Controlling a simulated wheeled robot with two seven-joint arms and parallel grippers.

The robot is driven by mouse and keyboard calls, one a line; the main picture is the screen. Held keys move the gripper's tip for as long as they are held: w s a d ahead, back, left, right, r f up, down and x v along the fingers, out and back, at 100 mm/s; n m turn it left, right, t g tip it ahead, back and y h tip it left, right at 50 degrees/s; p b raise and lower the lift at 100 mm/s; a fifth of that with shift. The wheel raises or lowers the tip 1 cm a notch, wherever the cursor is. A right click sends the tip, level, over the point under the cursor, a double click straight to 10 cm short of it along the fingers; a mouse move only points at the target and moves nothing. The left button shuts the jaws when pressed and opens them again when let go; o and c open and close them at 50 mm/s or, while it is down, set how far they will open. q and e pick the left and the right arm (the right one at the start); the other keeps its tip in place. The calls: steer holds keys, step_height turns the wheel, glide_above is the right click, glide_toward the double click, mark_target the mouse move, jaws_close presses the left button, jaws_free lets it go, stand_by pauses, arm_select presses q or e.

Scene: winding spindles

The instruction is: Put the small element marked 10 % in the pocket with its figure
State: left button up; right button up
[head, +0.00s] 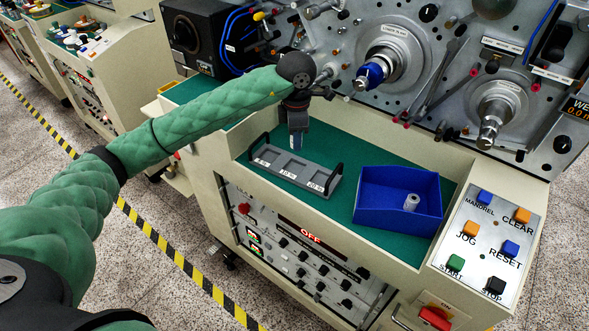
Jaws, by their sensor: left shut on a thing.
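My left gripper (295,138) points down just above the back of the grey tray (279,179). It is shut on a small element, mostly hidden by the fingers; its mark cannot be read. The tray lies on the green mat and has several shallow pockets in a row, with small figure labels along the front. The figures are too small to read surely; the right-hand one looks like 20 %. I see no element lying in the pockets. My right gripper is not in view.
A blue bin (398,228) stands right of the tray on the green mat (340,215), with a pale grey cylinder (411,202) inside. The tray has dark upright handles at both ends. Machine spindles (371,75) jut out behind. A button panel (487,240) is at the right.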

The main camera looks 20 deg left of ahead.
arm_select(q)
steer(key=n, duration=0.5)
steer(key=shift+a+r, duration=0.1)
steer(key=shift+r, duration=0.2)
steer(key=n, duration=0.3)
steer(key=shift+a+r, duration=0.1)
steer(key=shift+f+p, duration=0.3)
steer(key=shift+f, duration=0.05)
steer(key=p, duration=0.2)
glide_above(294, 169)
step_height(294, 169, down, 5)
steer(key=shift+r, duration=0.15)
steer(key=shift+f+p, duration=0.95)
steer(key=shift+f, duration=1.35)
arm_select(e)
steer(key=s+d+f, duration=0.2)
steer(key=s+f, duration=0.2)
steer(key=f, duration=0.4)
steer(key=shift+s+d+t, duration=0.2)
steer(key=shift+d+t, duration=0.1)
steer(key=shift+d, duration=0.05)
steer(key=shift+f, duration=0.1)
